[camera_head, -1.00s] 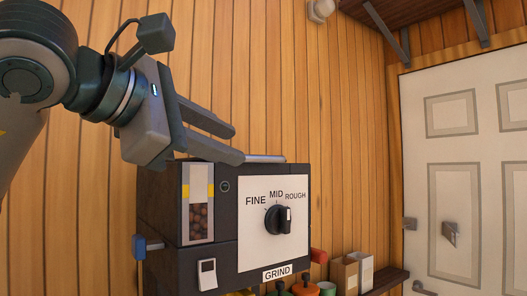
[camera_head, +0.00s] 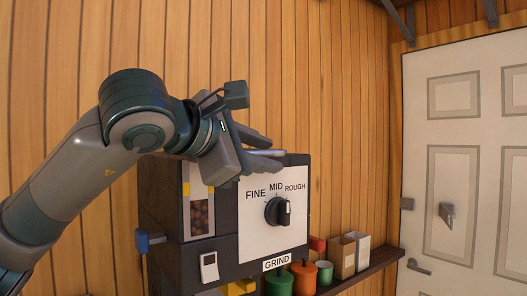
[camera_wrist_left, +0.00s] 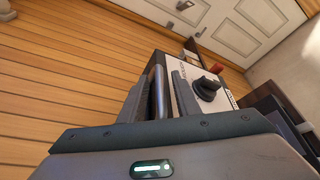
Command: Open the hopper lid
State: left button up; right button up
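The grinder (camera_head: 160,215) is a dark box with a white dial panel against the wooden wall. A grey bar (camera_head: 268,151) lies along its top edge; I take it to be part of the hopper lid. My left gripper (camera_head: 266,152) is at this top edge, its fingers apart. In the left wrist view, my left gripper (camera_wrist_left: 165,85) has a dark rounded bar (camera_wrist_left: 160,92) between its two fingers. I cannot tell whether either finger touches it. The lid looks down; most of it is hidden behind my gripper. My right gripper is not in view.
The front has a black knob (camera_head: 278,211), a bean window (camera_head: 199,215) and a white switch (camera_head: 209,267). A blue handle (camera_head: 143,241) sticks out at the left. A shelf (camera_head: 372,268) with boxes and several jars is at the right, near a white door (camera_head: 470,150).

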pick_arm(q)
jog(key=shift+c, duration=0.5)
grip_shut()
